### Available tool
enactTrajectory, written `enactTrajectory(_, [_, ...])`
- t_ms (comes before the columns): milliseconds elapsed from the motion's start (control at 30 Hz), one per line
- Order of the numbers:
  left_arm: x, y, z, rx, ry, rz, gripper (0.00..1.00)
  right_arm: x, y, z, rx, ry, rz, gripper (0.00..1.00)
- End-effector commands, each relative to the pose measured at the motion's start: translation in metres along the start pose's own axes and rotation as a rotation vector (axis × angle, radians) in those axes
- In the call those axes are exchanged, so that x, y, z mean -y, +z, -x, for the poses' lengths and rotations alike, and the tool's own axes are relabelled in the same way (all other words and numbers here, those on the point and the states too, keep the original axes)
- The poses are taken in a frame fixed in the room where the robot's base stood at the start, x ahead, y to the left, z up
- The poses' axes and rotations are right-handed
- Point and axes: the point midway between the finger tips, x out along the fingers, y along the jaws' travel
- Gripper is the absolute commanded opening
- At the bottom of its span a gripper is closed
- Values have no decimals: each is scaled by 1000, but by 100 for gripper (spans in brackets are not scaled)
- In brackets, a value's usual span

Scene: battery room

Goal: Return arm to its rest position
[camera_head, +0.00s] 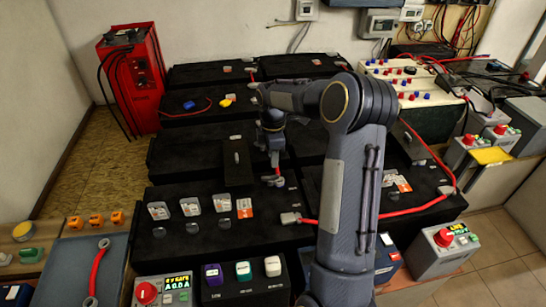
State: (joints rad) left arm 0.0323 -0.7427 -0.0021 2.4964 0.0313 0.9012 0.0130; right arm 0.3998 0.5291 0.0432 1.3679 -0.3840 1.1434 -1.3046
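My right arm rises from the bottom centre, bends at a large elbow joint and reaches left over the black battery blocks (186,180). My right gripper (274,160) points down above the middle of the blocks. Its fingers are small and dark, and I cannot tell whether they are open or shut. A short red cable piece with a grey lug (276,181) shows just below and beside the fingertips; I cannot tell whether they touch it. My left gripper is not in view.
A red cable (400,210) with a grey end clamp (290,218) runs across the front blocks behind my forearm. A red charger cabinet (132,82) stands back left. Control boxes with red knobs (443,238) stand front right. A grey tray (70,272) lies front left.

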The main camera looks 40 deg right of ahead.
Motion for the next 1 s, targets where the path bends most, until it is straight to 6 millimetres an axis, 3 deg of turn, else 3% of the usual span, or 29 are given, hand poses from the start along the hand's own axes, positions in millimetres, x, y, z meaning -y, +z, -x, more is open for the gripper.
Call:
enactTrajectory(333, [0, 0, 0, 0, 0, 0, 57, 1, 0, 1, -1, 2, -4, 33])
enactTrajectory(467, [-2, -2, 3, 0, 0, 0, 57, 15, -7, 26, -27, 27, -67, 33])
enactTrajectory(567, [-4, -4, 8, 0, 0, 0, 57, 47, -18, 64, -80, 62, -189, 33])
enactTrajectory(733, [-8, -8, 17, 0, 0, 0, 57, 131, -39, 124, -227, 101, -483, 33])
enactTrajectory(867, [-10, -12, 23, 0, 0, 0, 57, 200, -51, 148, -358, 89, -715, 33])
enactTrajectory(1000, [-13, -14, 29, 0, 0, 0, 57, 267, -61, 151, -491, 36, -939, 33])
